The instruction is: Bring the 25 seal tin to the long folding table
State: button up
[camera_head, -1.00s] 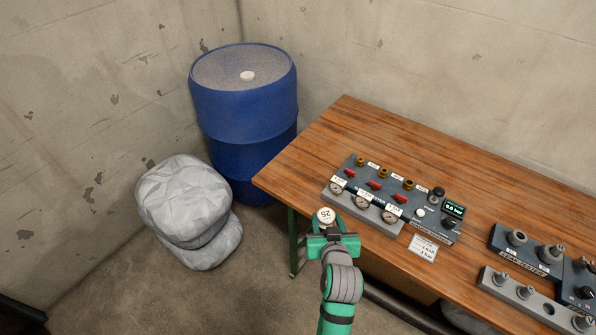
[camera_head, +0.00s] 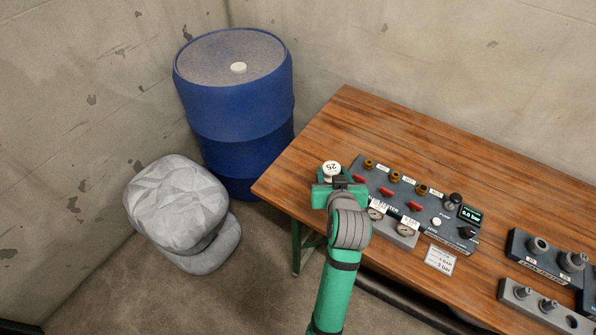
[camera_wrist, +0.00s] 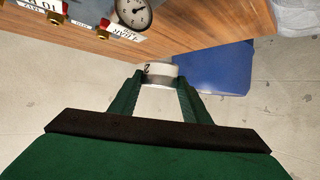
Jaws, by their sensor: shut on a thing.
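The 25 seal tin (camera_head: 332,167) is a small round white tin with "25" on its lid. It also shows in the wrist view (camera_wrist: 160,70), between the fingertips. My gripper (camera_head: 338,186) is shut on the tin and holds it upright. In the head view it overlaps the front left part of the wooden-topped table (camera_head: 400,134), just left of the tester panel. The height of the tin above the tabletop is hard to tell. I cannot tell whether this table is the long folding table.
The tester panel (camera_head: 410,201) with gauges, red levers and brass fittings sits on the table, close to my gripper. Dark fitting blocks (camera_head: 545,254) lie further right. A blue drum (camera_head: 240,105) and grey sacks (camera_head: 178,203) stand left. The table's back left is clear.

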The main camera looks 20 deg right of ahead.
jog(key=w+a+f, duration=0.3)
jog(key=w, duration=0.3)
send_over(301, 182)
jog(key=f, duration=0.5)
jog(key=shift+s+d, duration=0.2)
jog(key=shift+s, duration=0.2)
jog(key=shift+w+a+f, duration=0.1)
jog(key=shift+w+f, duration=0.05)
jog(key=shift+f, duration=0.15)
jog(key=shift+w+a+f, duration=0.1)
jog(key=shift+w+f, duration=0.1)
jog(key=shift+f, duration=1.55)
jog(key=shift+f, duration=0.1)
jog(key=o, duration=1)
jog(key=shift+o, duration=0.2)
